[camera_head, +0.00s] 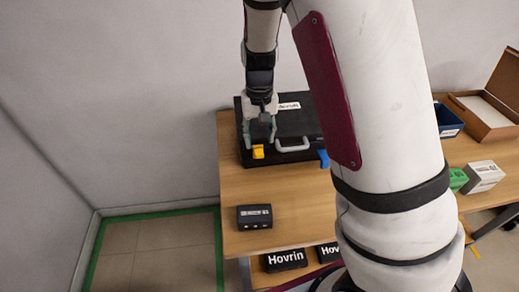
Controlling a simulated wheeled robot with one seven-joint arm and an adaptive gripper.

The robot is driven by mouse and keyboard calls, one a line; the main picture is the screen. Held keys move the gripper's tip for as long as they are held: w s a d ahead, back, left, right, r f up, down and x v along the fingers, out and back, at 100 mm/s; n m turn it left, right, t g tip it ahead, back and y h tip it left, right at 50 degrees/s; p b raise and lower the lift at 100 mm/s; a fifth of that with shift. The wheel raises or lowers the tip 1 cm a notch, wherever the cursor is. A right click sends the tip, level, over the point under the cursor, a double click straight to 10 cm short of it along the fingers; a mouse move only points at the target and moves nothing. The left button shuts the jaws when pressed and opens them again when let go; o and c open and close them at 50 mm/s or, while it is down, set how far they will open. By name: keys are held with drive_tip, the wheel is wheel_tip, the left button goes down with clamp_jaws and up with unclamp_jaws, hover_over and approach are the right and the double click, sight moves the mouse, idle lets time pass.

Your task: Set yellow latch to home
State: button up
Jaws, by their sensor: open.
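The yellow latch (258,152) is on the front left of a black case (296,124) that lies on the wooden table. A blue latch (323,159) is at the case's front right, partly behind my arm. A grey handle (292,145) is between the two latches. My gripper (259,138) points down just above the yellow latch, at the case's front left. It is open. Whether its fingers touch the latch cannot be told at this size. My arm hides the right part of the case.
A small black box (254,216) is on the table's (290,200) front left. Dark boxes labelled Hovrin (286,260) are below the tabletop. At right are a blue bin (448,120), an open cardboard box (487,108), a white box (484,176) and a green item (458,179).

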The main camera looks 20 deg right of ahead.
sight(259, 153)
wheel_tip(259, 153, down, 6)
drive_tip(key=shift+f, duration=0.1)
idle(0.4)
clamp_jaws()
